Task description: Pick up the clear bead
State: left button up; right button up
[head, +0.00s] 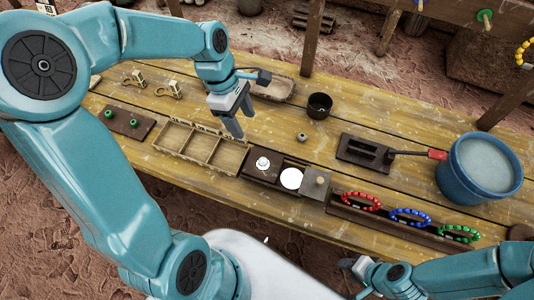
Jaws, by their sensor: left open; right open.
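I cannot single out the clear bead for certain. A small pale, whitish piece (263,163) sits on the dark block right of the three-compartment tray (203,145). A small grey piece (302,137) lies on bare planks farther back. My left gripper (241,124) is open and points down over the back right of the tray, with nothing visible between its fingers. It is above and left of both small pieces. My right gripper (352,277) is low at the front edge of the table, open and apart from these pieces; part of it is hard to make out.
A white disc (291,178) and a knobbed block (315,184) stand right of the dark block. A rack holds red (362,201), blue (411,217) and green (458,233) bead rings.

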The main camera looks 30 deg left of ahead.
pick_arm(q)
send_over(262, 160)
jog(key=a, duration=0.3)
jog(key=f, duration=0.9)
jog(key=shift+s+d+f, duration=0.1)
jog(key=shift+s+f, duration=0.1)
jog(key=shift+f, duration=0.05)
jog(key=shift+w+d+f+p, duration=0.2)
jog(key=shift+d+f+p, duration=0.15)
jog(key=shift+f, duration=0.2)
jog(key=x, duration=0.2)
jog(key=p+x, duration=0.1)
jog(key=shift+s+d+f, duration=0.2)
jog(key=shift+d+f, duration=0.05)
jog(key=shift+d, duration=0.2)
jog(key=shift+w+d+f, duration=0.1)
jog(key=shift+w+f, duration=0.1)
jog(key=shift+f, duration=0.35)
jog(key=shift+s+r, duration=0.1)
jog(key=shift+s, duration=0.05)
jog(key=c, duration=0.4)
grip_shut()
